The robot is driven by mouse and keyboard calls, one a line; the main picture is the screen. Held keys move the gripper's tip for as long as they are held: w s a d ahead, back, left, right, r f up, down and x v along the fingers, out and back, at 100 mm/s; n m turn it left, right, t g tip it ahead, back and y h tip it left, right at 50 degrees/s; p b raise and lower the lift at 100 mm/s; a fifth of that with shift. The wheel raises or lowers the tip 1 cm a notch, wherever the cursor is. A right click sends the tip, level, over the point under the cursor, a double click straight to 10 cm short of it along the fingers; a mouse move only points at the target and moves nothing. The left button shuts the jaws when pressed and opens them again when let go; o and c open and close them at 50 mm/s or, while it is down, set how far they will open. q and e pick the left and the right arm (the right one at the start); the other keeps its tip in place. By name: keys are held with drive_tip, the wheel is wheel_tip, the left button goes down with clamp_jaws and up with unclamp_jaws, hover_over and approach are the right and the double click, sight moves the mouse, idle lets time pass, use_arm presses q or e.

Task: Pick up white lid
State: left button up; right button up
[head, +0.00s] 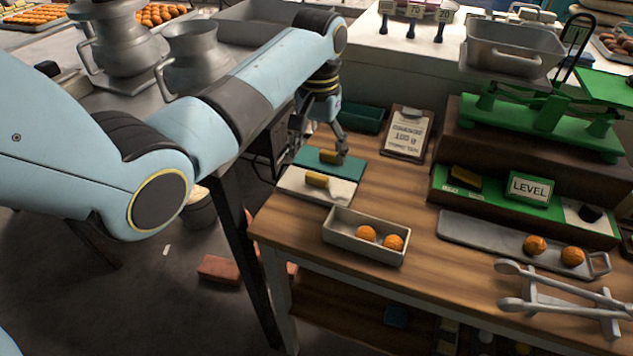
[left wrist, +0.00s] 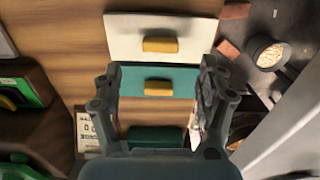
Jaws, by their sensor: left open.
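The white lid (head: 338,192) is a flat white panel with a yellow handle, lying on the wooden table near its left edge. It also shows in the left wrist view (left wrist: 125,38), at the top middle. A teal lid (head: 351,168) with its own yellow handle lies right behind it, and in the left wrist view it is just below the white lid (left wrist: 132,84). My left gripper (head: 325,146) is open and empty above the teal lid. In the left wrist view its fingers (left wrist: 160,72) straddle the teal lid's handle, short of the white lid. My right gripper is not in view.
A grey tray (head: 365,255) with two orange balls stands in front of the white lid. A clipboard sign (head: 408,132) and a dark green bin (head: 361,119) are behind. A green scale (head: 545,115) and grey tongs (head: 560,305) are at the right.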

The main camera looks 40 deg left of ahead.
sight(317, 176)
use_arm(q)
drive_tip(key=f, duration=0.4)
drive_tip(key=f+p, duration=0.1)
drive_tip(key=f, duration=0.2)
drive_tip(key=shift+s+d, duration=0.1)
drive_tip(key=shift+s, duration=0.2)
drive_tip(key=shift+c, duration=0.4)
drive_tip(key=c, duration=0.8)
